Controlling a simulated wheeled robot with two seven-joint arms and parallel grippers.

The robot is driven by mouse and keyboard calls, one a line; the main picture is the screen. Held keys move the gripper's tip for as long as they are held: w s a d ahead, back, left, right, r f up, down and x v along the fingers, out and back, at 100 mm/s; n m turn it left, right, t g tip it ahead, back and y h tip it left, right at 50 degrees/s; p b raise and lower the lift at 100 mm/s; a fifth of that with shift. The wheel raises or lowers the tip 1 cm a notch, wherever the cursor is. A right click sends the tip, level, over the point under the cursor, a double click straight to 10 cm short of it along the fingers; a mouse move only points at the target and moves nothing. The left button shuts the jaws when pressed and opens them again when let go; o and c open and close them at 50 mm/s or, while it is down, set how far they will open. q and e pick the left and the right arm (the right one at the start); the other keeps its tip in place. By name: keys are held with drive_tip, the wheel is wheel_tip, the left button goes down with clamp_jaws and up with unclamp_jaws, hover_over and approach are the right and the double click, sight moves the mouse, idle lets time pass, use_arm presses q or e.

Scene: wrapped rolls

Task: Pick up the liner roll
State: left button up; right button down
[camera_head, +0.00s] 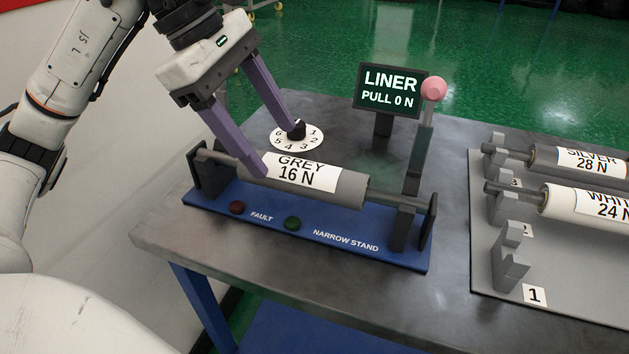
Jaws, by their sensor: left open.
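A grey roll (347,187) with a white label reading "GREY 16 N" lies on a rod in the blue narrow stand (370,246). A display (390,88) behind the stand reads "LINER PULL 0 N". No roll's label says liner. My left gripper (278,151) is open above the left part of the grey roll, pointing down. Its nearer purple finger overlaps the roll's left end in the picture. Its farther finger reaches toward the numbered dial behind the roll. I cannot tell whether either finger touches anything. My right gripper is out of view.
A rack at the right holds a silver roll (573,162) labelled 28 N and a white roll (590,204) labelled 24 N. Rack slot 1 (508,268) is empty. A pink-knobbed lever (433,89) stands behind the stand's right end. The numbered dial (279,140) is close to my gripper.

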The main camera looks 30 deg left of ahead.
sight(290, 163)
use_arm(q)
drive_tip(key=x, duration=0.8)
drive_tip(key=shift+w+r+b, duration=0.15)
drive_tip(key=shift+w+b, duration=0.05)
drive_tip(key=shift+b, duration=0.15)
drive_tip(key=shift+a, duration=0.1)
drive_tip(key=shift+c, duration=0.3)
drive_tip(key=c, duration=1.5)
drive_tip(key=shift+r, duration=0.1)
clamp_jaws()
drive_tip(key=shift+r, duration=0.1)
